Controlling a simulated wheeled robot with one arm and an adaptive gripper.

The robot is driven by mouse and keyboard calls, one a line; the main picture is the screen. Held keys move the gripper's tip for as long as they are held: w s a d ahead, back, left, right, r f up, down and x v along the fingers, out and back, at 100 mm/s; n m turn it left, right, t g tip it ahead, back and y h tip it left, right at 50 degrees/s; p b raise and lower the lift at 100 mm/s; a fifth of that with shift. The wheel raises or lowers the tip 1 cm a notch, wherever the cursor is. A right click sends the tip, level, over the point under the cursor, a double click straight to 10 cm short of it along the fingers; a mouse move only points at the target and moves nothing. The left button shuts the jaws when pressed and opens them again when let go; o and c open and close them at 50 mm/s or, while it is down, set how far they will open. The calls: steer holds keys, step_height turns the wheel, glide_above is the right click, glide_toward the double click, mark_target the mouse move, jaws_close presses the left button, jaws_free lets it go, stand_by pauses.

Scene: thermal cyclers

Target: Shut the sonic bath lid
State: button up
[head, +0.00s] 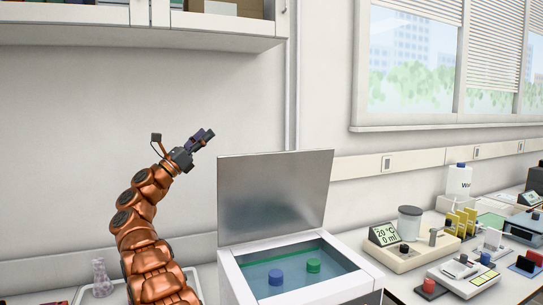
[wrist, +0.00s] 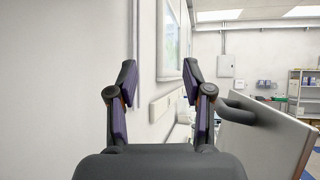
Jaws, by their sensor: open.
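The sonic bath (head: 350,288) is a white box on the bench, with bluish liquid inside and a blue cap (head: 276,277) and a green cap (head: 313,265) in it. Its grey metal lid (head: 275,190) stands raised, nearly upright, at the back of the box. My gripper (head: 207,136) is in the air to the upper left of the lid, apart from it. In the wrist view my gripper (wrist: 160,85) has its fingers spread with nothing between them.
Right of the bath stand a dispenser with a display (head: 383,235), a balance-like device (head: 468,273) and a white bottle (head: 458,180). A glass item in a tray (head: 101,290) is left of my arm. A wall cabinet (head: 140,22) hangs above. The air around my gripper is clear.

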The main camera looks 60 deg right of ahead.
mark_target(272, 156)
steer(key=s+d+f+m+g+y, duration=0.4)
steer(key=s+f+m+g+y, duration=0.35)
steer(key=s+f+m, duration=0.25)
steer(key=x, duration=0.5)
steer(key=b+x, duration=0.1)
steer(key=x, duration=0.4)
steer(key=shift+s, duration=0.4)
steer(key=shift+s+d+r, duration=0.1)
steer(key=shift+s+d, duration=0.15)
steer(key=shift+d, duration=0.25)
jaws_close()
